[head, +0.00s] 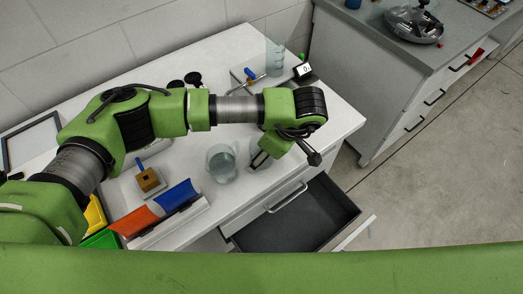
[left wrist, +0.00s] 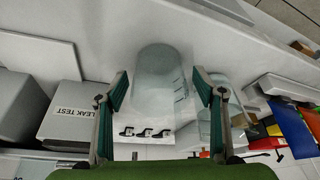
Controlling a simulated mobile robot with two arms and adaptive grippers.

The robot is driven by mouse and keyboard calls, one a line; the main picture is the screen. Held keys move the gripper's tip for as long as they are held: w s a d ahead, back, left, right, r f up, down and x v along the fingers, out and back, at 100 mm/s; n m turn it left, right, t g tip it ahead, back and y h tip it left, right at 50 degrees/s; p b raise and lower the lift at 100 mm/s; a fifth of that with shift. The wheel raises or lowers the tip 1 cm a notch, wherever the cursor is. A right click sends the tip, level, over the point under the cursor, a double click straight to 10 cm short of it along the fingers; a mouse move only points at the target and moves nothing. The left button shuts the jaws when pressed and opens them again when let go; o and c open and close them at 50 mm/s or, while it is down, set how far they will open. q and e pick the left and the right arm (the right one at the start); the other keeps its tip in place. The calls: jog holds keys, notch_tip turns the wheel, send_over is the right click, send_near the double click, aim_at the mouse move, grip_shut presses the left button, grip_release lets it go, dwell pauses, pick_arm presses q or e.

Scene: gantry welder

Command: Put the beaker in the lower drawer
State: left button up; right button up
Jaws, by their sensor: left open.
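A clear glass beaker (left wrist: 158,72) with graduation marks shows between my left gripper's fingers in the left wrist view. My left gripper (left wrist: 162,90) is open, with one finger on each side of it and no clear contact. In the head view my left gripper (head: 262,160) points down at the table, partly hidden by my wrist, beside a faint glass vessel. A second glass vessel (head: 222,163) stands just left of it; it also shows at the right in the left wrist view (left wrist: 232,98). The lower drawer (head: 290,222) is pulled open, dark and empty where visible, below a closed drawer with a handle.
A blue holder (head: 178,195), an orange holder (head: 136,221) and a small brown block (head: 148,180) are at the table's left front. A tall clear cylinder (head: 275,58) and a balance (head: 304,71) stand at the back. Another cabinet (head: 385,75) stands right, beyond open floor.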

pick_arm(q)
jog(key=shift+f, duration=0.1)
jog(key=c, duration=1.2)
jog(key=shift+c, duration=0.2)
